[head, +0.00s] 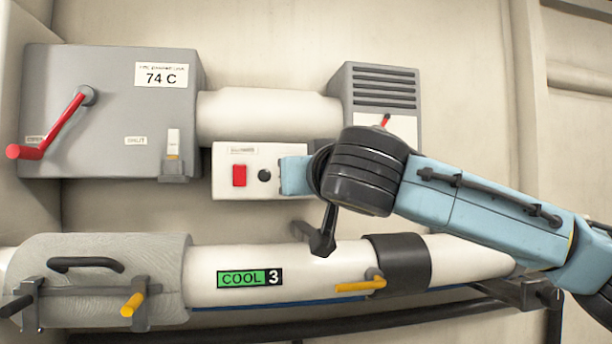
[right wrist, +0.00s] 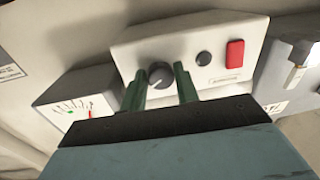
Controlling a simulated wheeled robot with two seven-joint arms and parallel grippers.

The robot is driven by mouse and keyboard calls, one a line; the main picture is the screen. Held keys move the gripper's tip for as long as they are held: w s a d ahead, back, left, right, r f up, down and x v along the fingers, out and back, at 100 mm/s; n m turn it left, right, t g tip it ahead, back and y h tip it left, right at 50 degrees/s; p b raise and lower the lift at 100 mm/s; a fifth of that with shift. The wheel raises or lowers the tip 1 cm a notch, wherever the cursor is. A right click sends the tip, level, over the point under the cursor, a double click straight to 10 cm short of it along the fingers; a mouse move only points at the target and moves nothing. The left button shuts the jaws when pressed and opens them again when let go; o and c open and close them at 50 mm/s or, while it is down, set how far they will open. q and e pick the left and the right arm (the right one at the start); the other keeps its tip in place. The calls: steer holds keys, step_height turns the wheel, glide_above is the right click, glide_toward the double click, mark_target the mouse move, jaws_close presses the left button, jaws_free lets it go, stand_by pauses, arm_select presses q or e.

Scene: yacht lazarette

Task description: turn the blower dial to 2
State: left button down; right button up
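The blower dial appears to be the dark grey round knob (right wrist: 160,75) on a white control box (right wrist: 205,35) in the right wrist view. A light mark shows on its face, but I can read no numbers around it. In the head view the same white box (head: 222,182) shows, and my right arm hides the dial and the fingers. My left gripper is not in view.
The box also carries a red switch (head: 239,176) and a black button (head: 264,175). A gauge (right wrist: 85,110) is close beside it. Below runs a white pipe (head: 205,275) labelled COOL 3 with a yellow handle (head: 355,287). A red lever (head: 55,130) projects from the grey box.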

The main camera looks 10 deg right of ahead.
steer(key=c, duration=0.5)
steer(key=shift+o, duration=0.2)
steer(key=shift+f+n, duration=0.1)
steer(key=shift+n, duration=0.2)
steer(key=shift+n+g+h+p, duration=0.45)
steer(key=shift+n+p, duration=1.35)
steer(key=shift+n, duration=3.5)
steer(key=o, duration=1)
steer(key=shift+c, duration=0.2)
